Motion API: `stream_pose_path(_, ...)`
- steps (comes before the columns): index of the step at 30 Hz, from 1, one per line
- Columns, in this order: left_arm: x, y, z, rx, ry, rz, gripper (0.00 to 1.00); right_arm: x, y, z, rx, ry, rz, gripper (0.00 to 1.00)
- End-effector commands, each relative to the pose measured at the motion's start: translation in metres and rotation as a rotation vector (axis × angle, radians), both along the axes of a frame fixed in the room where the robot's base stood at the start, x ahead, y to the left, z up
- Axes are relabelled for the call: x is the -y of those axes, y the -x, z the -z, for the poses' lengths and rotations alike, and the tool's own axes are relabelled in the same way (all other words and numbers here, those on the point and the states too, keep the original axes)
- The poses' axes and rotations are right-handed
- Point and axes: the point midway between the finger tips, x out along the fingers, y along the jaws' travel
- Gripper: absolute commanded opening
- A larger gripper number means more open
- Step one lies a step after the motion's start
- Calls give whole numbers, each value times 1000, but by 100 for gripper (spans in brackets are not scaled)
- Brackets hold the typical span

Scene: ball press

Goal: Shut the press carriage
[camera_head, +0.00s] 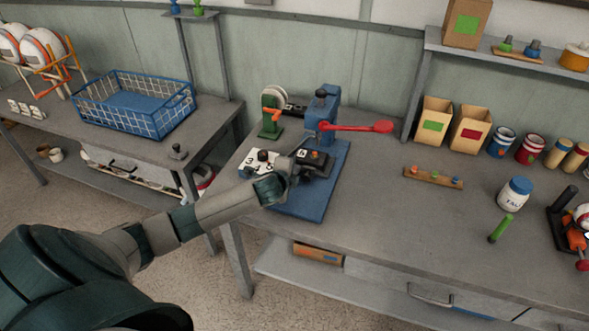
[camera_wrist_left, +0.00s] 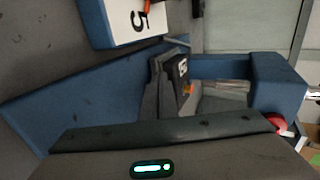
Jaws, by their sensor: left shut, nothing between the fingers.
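The blue press (camera_head: 324,105) stands on the bench with its red lever (camera_head: 355,126) pointing right. Its dark carriage (camera_head: 318,165) sits low on the blue base plate (camera_head: 312,200), in front of the column. The carriage has a white number tag and an orange part on top. My left gripper (camera_head: 293,164) is at the left side of the carriage, shut and empty. In the left wrist view the dark fingers (camera_wrist_left: 162,82) are close beside the carriage (camera_wrist_left: 184,72); I cannot tell whether they touch. The arm hides part of the base. My right gripper is not in view.
The bench front right of the press is clear.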

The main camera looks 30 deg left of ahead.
Motion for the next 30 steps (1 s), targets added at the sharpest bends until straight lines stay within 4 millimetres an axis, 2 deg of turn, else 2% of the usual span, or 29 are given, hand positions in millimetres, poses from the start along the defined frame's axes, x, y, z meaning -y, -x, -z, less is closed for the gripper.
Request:
stream_pose_path(10, -1, -3, 0, 0, 0, -1, 0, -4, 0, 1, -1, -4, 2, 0)
stream_pose_path(21, -10, -39, 0, 0, -1, -2, 0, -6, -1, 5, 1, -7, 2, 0)
stream_pose_path(30, -11, -41, -1, 3, -2, -2, 0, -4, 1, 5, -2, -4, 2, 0)
